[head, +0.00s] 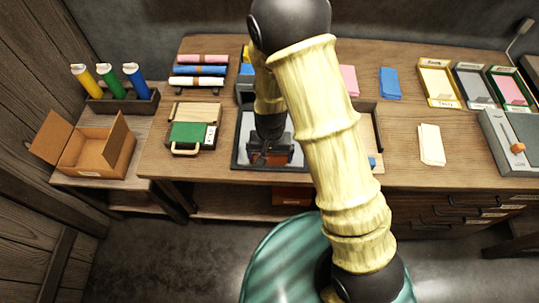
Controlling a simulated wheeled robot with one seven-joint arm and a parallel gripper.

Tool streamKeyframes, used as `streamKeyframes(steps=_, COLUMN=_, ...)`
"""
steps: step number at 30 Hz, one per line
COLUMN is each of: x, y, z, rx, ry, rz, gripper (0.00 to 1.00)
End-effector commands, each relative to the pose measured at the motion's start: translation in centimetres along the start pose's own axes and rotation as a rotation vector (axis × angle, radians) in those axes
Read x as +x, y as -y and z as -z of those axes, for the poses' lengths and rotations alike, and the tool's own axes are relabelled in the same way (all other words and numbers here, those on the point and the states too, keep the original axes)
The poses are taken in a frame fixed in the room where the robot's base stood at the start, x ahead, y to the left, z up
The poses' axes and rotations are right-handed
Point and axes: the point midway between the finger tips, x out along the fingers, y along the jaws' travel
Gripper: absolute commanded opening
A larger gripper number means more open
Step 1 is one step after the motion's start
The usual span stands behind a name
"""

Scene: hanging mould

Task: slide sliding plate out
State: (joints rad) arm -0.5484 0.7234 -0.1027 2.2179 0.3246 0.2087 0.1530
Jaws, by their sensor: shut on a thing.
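My gripper (264,157) is low over a dark-framed shallow tray (236,152) at the front of the wooden table. It is shut on a reddish-brown piece (279,156) near the tray's front edge. My arm and the dark jaws hide most of this piece and the tray's right side. I cannot tell for sure whether the piece is the sliding plate. Left of the tray, a wooden holder with a green panel (186,132), a white label and a pale wooden loop handle (185,150) lies on the table, apart from my gripper.
An open cardboard box (98,150) and a rack of coloured bottles (120,100) stand at left. Rolled cloths (199,70) lie at the back. Trays (438,82), a white stack (431,145) and a grey device (508,140) are at right. The table right of my arm has bare room.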

Motion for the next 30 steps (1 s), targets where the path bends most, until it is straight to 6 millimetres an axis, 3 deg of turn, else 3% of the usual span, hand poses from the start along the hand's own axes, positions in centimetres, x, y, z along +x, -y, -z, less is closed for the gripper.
streamKeyframes(steps=4, x=0.1, y=0.1, z=-0.5, rx=-0.003, ry=0.012, rz=0.000, gripper=0.54)
streamKeyframes(steps=5, x=0.1, y=0.1, z=-0.5, rx=-0.003, ry=0.012, rz=0.000, gripper=0.99)
streamKeyframes(steps=17, x=-0.7, y=0.2, z=-0.3, rx=-0.004, ry=0.005, rz=0.000, gripper=1.00)
streamKeyframes(steps=23, x=-3.4, y=0.3, z=-0.2, rx=-0.005, ry=0.002, rz=0.002, gripper=1.00)
streamKeyframes(steps=30, x=-7.9, y=0.3, z=-0.2, rx=-0.005, ry=0.002, rz=0.003, gripper=1.00)
